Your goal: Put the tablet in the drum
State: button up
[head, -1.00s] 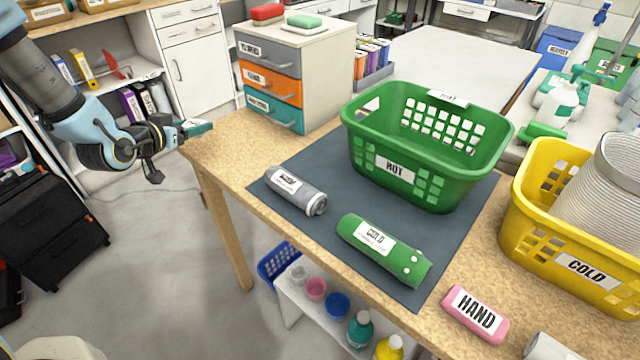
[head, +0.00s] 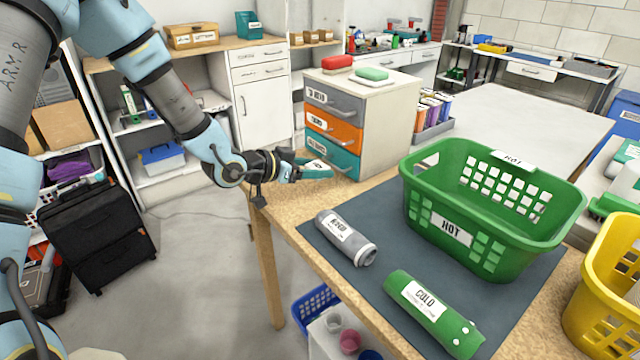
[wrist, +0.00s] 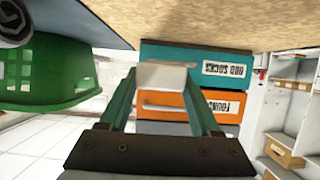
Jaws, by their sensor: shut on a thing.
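My gripper (head: 318,170) is over the left end of the wooden table, in front of the drawer unit. In the wrist view its two teal fingers (wrist: 163,88) are shut on a small pale block (wrist: 160,75), which appears to be the tablet. In the head view the block is too small to make out clearly. I see nothing that I can clearly identify as a drum.
The drawer unit (head: 380,125) has grey, orange and teal drawers, all closed. A green HOT basket (head: 490,205) stands on a dark mat (head: 375,215). A grey roll (head: 345,238) and green COLD roll (head: 432,313) lie there. A yellow basket (head: 605,300) is at right.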

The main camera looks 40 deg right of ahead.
aim_at(315, 192)
jog(key=shift+f+p, duration=0.3)
jog(key=shift+f, duration=1.9)
jog(key=shift+f, duration=0.2)
jog(key=o, duration=1.3)
jog(key=shift+r, duration=0.15)
